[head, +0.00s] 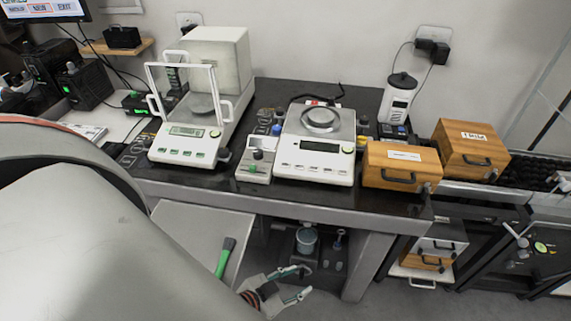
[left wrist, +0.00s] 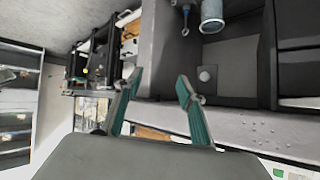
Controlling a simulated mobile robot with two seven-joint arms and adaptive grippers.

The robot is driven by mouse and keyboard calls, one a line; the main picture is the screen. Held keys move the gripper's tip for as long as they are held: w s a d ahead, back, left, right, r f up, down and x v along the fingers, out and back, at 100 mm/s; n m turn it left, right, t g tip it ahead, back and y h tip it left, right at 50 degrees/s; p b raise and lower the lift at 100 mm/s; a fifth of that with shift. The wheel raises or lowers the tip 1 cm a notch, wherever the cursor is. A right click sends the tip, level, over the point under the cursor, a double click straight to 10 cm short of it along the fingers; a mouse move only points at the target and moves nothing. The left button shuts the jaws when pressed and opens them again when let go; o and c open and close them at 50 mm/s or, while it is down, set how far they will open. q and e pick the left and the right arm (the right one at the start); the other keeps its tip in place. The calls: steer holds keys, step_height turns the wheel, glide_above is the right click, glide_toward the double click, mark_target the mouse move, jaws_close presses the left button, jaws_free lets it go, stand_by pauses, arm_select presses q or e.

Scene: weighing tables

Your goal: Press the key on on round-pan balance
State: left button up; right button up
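The round-pan balance (head: 315,168) is white and stands on the dark tabletop. A round metal pan (head: 320,118) sits on its top. Its display (head: 320,146) is dark, with small keys along the front and a round greenish key (head: 348,150) at the display's right; the labels are too small to read. My left gripper (head: 302,284) is open and empty, low in front of the table edge and below the balance. In the left wrist view its two teal-padded fingers (left wrist: 156,92) stand apart with nothing between them. My right gripper is not in view.
A balance with a glass draft shield (head: 185,146) and lit display stands at left. A small white device (head: 256,165) stands between the balances. Wooden boxes (head: 400,167) stand at right. The table's grey front edge (head: 280,207) lies above my left gripper.

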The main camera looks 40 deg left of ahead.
arm_select(q)
jaws_close()
stand_by(1.1)
